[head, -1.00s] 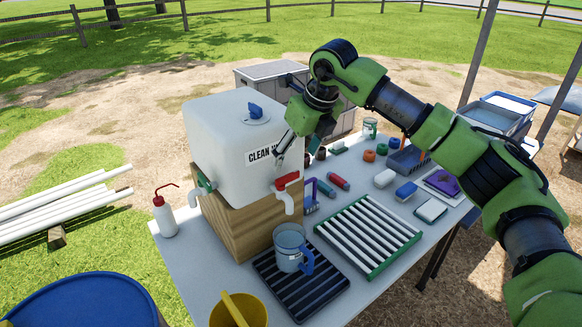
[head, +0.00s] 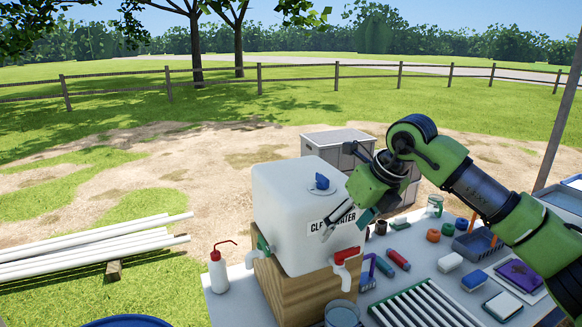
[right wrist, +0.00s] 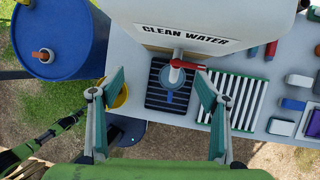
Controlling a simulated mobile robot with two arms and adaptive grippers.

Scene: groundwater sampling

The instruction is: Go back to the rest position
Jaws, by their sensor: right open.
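My right gripper (head: 345,228) is open and empty. In the head view it appears in front of the white clean water tank (head: 290,205), with a finger across part of the label. In the right wrist view the open fingers (right wrist: 160,85) spread on either side of the tap (right wrist: 180,57) and its red handle (right wrist: 193,66). A clear jug (head: 342,314) stands below the tap; in the right wrist view it sits on a dark slatted mat (right wrist: 157,98). I see no contact between the gripper and these things. My left gripper is not in view.
The tank stands on a wooden block (head: 300,292) on the table (head: 420,250). A white wash bottle (head: 218,272) is at its left. A green-edged rack (head: 418,305), sponges and a purple item (head: 520,274) lie to the right. A blue barrel (right wrist: 65,40) stands beside the table.

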